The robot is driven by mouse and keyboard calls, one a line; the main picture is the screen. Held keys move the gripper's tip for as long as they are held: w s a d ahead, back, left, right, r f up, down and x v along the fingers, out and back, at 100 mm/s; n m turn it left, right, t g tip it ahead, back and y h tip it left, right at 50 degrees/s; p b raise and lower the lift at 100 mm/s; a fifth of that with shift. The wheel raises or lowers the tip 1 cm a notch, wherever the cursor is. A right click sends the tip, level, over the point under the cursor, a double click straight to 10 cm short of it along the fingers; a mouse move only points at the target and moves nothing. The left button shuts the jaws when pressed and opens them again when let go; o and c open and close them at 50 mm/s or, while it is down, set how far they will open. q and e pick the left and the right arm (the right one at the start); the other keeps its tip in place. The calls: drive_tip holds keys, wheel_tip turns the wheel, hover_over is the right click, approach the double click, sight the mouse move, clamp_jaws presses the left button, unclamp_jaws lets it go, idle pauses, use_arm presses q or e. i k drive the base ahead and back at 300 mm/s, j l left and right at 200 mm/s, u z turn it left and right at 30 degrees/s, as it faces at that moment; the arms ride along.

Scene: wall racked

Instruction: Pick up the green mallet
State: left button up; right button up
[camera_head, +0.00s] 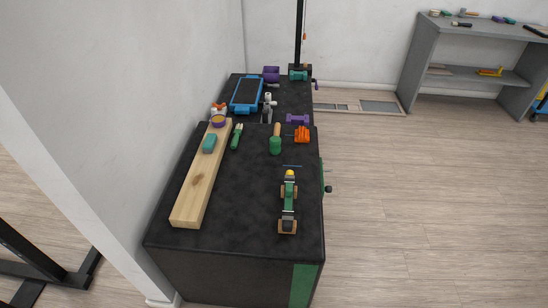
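The green mallet (275,144) lies on the black worktop (250,200), around the middle of its length. Its green head is toward me and its light wooden handle points away. Nothing visibly rests on it. Neither of my grippers is in view.
A wooden plank (191,200) along the left carries a teal block (209,144). Green pliers (237,136) lie left of the mallet, an orange object (302,134) right. A green-and-wood item (288,200) lies nearer. A blue tray (247,94) is farther back. Floor (430,210) right is clear.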

sight(275, 142)
drive_tip(key=k+u, duration=0.35)
drive_tip(key=k+j+u, duration=0.35)
drive_tip(key=l+u, duration=0.1)
drive_tip(key=u, duration=0.7)
drive_tip(key=l+u, duration=0.1)
drive_tip(key=u, duration=0.75)
drive_tip(key=k+l, duration=0.1)
drive_tip(key=l, duration=1.1)
drive_tip(key=k+l, duration=0.15)
drive_tip(key=l, duration=0.4)
drive_tip(key=k+l, duration=0.1)
drive_tip(key=l, duration=1.1)
drive_tip(key=k+l+u, duration=0.1)
drive_tip(key=l, duration=0.5)
drive_tip(key=k+l, duration=0.15)
drive_tip(key=l, duration=0.4)
drive_tip(key=k+l, duration=0.1)
drive_tip(key=l, duration=0.5)
